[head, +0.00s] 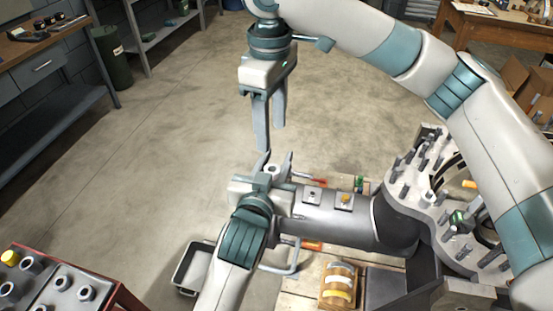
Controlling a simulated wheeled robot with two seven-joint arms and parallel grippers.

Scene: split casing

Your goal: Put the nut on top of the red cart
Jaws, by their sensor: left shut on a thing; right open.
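The red cart (120,294) stands at the lower left, partly cut off by the frame. Its top carries several grey ring-like parts and a yellow-topped one. My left gripper (277,166) is beside the near end of the grey cylindrical casing (325,222), to the right of the cart and well apart from it. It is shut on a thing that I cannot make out. I cannot tell any part in view to be the nut. My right gripper (268,123) hangs above and beyond the left one, with fingers apart and nothing between them.
A round flange (404,190) with several upright studs stands at the right. A grey tray (184,286) lies between cart and bench.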

